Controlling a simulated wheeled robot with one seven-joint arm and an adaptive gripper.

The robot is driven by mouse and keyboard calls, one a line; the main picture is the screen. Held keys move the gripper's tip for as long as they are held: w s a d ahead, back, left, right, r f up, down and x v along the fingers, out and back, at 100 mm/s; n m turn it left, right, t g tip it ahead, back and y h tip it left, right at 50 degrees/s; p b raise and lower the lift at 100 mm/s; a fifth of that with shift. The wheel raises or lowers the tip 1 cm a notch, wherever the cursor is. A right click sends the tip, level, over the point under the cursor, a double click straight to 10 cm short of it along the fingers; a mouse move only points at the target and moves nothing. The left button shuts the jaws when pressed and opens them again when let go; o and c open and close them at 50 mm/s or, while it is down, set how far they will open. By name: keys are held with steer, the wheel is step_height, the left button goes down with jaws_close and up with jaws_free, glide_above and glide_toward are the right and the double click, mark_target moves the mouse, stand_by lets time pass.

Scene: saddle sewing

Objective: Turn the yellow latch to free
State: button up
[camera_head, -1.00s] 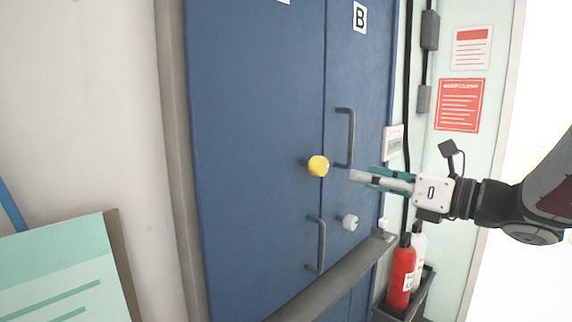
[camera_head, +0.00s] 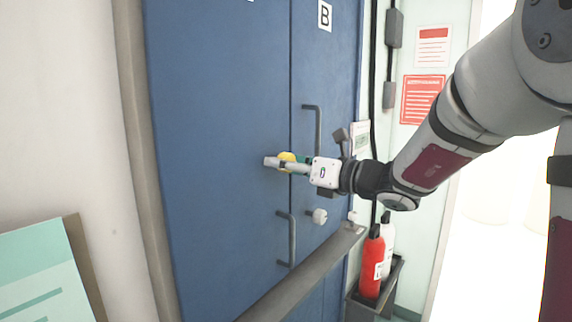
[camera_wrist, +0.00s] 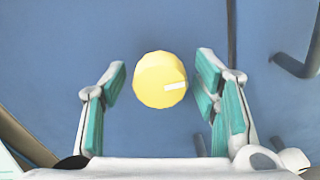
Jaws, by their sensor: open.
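The yellow latch (camera_wrist: 158,82) is a round knob with a white mark pointing right, on the blue door. In the wrist view it sits between the open fingers of my gripper (camera_wrist: 160,85), with a gap on the left side and a smaller gap on the right. In the head view the yellow latch (camera_head: 287,157) is partly hidden behind my gripper (camera_head: 283,163). My gripper holds nothing.
The blue doors (camera_head: 220,120) carry an upper handle (camera_head: 318,130), a lower handle (camera_head: 287,240) and a white knob (camera_head: 319,216). A grey bar (camera_head: 310,270) crosses low in front. A red extinguisher (camera_head: 371,262) stands at the right.

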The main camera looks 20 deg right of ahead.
steer(key=shift+c, duration=0.2)
steer(key=c, duration=1.1)
steer(key=n+b, duration=0.3)
steer(key=n, duration=0.1)
steer(key=shift+w+f, duration=0.1)
steer(key=shift+w, duration=0.05)
steer(key=n+b, duration=0.4)
steer(key=shift+n+b, duration=0.3)
steer(key=shift+b, duration=0.1)
steer(key=n+b, duration=0.5)
steer(key=b, duration=0.2)
steer(key=shift+d+f, duration=0.1)
steer(key=n+b, duration=0.4)
steer(key=b, duration=0.2)
steer(key=shift+r, duration=0.2)
steer(key=shift+n, duration=0.3)
